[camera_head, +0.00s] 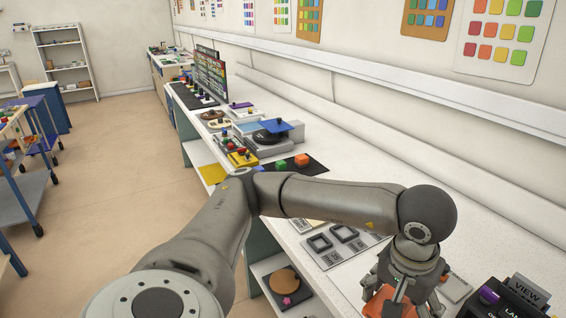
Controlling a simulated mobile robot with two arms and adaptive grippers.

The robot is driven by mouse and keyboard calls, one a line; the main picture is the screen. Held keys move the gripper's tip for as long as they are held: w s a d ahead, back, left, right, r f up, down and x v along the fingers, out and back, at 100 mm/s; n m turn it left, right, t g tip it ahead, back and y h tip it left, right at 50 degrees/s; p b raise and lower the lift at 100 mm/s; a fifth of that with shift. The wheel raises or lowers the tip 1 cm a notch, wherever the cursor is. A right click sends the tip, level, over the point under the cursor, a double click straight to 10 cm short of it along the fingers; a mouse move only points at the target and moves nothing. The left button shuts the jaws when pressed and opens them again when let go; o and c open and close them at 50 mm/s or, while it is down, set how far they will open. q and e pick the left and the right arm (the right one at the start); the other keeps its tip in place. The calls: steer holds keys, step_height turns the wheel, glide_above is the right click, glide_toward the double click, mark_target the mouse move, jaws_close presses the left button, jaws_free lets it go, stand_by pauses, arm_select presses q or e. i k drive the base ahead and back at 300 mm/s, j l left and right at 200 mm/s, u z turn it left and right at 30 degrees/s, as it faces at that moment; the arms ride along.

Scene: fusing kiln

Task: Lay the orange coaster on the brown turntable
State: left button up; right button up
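My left gripper (402,295) points down over the white counter at the lower right. A flat orange piece, which looks like the orange coaster (376,301), shows at its fingertips, partly covered by the fingers. I cannot tell whether the fingers grip it or are only above it. A round brown disc that may be the brown turntable (284,279) is on a lower shelf under the counter, with a pink flower-shaped piece (291,299) at its front. The gripper is to its right and higher. My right gripper is not in view.
A grey panel with square frames (334,241) lies left of the gripper; a black box with a purple knob (490,296) stands right of it. A black mat (308,167) holds green and orange blocks. A blue-topped device (268,132) is farther back, near the wall.

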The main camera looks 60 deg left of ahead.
mark_target(282, 281)
steer(key=j, duration=0.5)
steer(key=k+j, duration=0.15)
steer(key=j, duration=0.8)
